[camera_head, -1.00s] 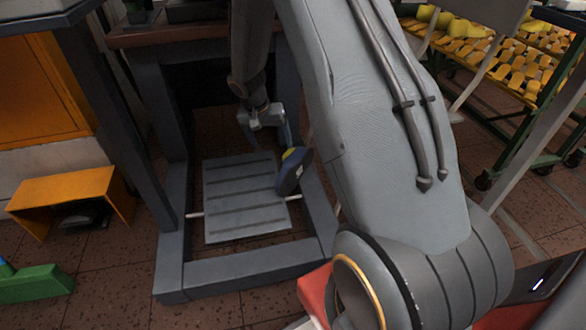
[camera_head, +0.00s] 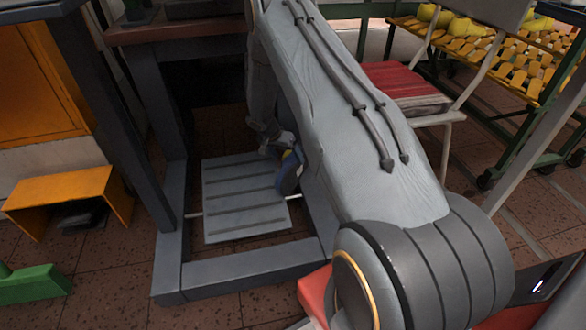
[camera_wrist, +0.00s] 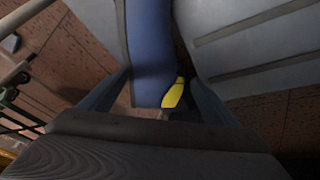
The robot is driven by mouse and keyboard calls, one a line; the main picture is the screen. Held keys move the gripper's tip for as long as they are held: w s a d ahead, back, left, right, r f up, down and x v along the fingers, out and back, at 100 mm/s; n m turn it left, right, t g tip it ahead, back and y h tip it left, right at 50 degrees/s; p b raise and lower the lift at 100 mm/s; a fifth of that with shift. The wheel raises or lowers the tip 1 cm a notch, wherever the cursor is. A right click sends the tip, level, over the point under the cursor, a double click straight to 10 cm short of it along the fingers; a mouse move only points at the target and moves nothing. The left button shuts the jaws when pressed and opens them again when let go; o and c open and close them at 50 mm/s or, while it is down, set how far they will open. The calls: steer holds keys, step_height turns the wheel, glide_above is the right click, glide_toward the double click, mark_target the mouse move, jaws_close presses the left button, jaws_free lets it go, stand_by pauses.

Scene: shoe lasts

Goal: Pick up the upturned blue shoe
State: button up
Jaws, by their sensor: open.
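The blue shoe (camera_head: 288,178) with a yellow patch stands tilted at the right edge of the grey slatted board, partly hidden by my arm. In the wrist view the long blue shoe (camera_wrist: 152,50) reaches down between my fingers, with its yellow part (camera_wrist: 173,93) near the palm. My gripper (camera_head: 280,147) is low at the shoe's upper end, mostly hidden in the head view. In the wrist view my gripper (camera_wrist: 158,88) is open, with one finger on each side of the shoe. I cannot tell whether either finger touches it.
The grey slatted board (camera_head: 240,205) lies low inside a dark grey frame (camera_head: 250,268), whose posts stand close around my arm. A chair with a red seat (camera_head: 400,80) and a rack of yellow lasts (camera_head: 510,65) are at right. An orange stool (camera_head: 65,187) is at left.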

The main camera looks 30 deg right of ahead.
mark_target(290, 159)
steer(key=b+x, duration=0.2)
steer(key=x, duration=0.2)
steer(key=shift+d, duration=0.15)
steer(key=shift+r, duration=0.1)
steer(key=c, duration=1.7)
